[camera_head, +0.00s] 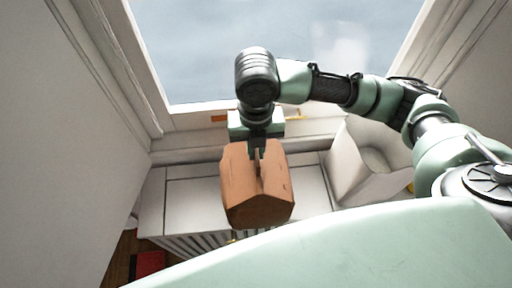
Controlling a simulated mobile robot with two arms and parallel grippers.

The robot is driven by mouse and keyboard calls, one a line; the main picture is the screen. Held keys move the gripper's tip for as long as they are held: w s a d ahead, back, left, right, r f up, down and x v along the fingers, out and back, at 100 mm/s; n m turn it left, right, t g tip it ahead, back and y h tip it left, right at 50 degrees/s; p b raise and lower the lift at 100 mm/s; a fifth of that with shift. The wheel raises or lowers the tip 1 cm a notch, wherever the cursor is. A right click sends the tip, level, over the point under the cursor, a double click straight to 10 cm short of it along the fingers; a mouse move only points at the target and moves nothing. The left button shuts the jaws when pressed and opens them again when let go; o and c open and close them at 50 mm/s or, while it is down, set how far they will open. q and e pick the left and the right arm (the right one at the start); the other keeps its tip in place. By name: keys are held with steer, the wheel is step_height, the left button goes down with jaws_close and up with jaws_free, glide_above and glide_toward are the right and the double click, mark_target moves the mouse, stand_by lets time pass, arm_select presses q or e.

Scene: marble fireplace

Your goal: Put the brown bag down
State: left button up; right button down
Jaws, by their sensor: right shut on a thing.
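The brown bag (257,190) is an angular, orange-brown bag in the middle of the head view. My right gripper (258,150) reaches in from the right and is shut on the top of the bag. The fingertips are partly hidden by the bag. The bag shows in front of a white cabinet or radiator cover (193,203) under the window. I cannot tell whether the bag touches that surface or hangs above it. My left gripper is not in view.
A white box-like object (367,160) stands right of the bag. A window (190,50) with a white frame is behind, with walls on both sides. A red item (149,263) lies on the wooden floor at the lower left. The white top left of the bag is clear.

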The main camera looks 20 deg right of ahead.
steer(key=shift+f, duration=0.15)
steer(key=c, duration=1.5)
jaws_free()
step_height(320, 180, up, 12)
steer(key=shift+r+b, duration=0.2)
steer(key=shift+b, duration=0.45)
steer(key=shift+a+f, duration=0.1)
